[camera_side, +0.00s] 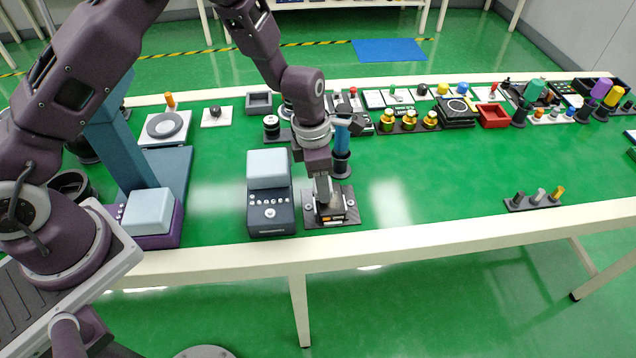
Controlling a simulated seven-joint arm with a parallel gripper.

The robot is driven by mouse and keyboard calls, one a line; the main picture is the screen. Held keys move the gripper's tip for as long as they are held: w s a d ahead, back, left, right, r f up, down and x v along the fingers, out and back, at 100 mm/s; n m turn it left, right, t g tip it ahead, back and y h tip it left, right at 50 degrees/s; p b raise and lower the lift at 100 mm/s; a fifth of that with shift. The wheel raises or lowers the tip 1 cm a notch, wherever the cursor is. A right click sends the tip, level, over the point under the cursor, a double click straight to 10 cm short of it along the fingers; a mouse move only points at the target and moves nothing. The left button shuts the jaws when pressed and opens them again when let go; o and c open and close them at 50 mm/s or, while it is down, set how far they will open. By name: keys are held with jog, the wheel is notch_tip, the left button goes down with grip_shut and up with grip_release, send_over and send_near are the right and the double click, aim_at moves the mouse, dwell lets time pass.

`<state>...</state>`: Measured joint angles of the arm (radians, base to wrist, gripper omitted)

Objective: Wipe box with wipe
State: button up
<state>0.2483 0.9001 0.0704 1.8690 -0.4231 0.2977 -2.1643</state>
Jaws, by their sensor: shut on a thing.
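My gripper (325,200) points down at the front middle of the table and is shut on a small dark block (337,212) with a grey upper part. The block sits at a grey base plate (352,220); whether it touches the plate or is slightly lifted I cannot tell. The fingers hide part of it, and I cannot tell for sure if it is the wipe. Just left of my gripper stands a dark navy box (270,216) with a pale blue-grey top (267,168) and a row of small light buttons on its sloped front.
A blue cylinder on a stand (341,150) is close behind my gripper. A purple-based device (150,212) stands at the left. A red tray (493,115) and several gold knobs (408,120) line the back. A small peg rack (535,200) lies front right; the green middle right is clear.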

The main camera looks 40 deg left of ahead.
jog(key=shift+w+d, duration=1.6)
jog(key=shift+d, duration=0.1)
jog(key=shift+s+a, duration=2.2)
jog(key=shift+a, duration=0.05)
jog(key=shift+f, duration=0.2)
jog(key=shift+c, duration=0.5)
jog(key=shift+w+r, duration=0.1)
jog(key=shift+r, duration=0.45)
grip_shut()
jog(key=shift+r, duration=2.9)
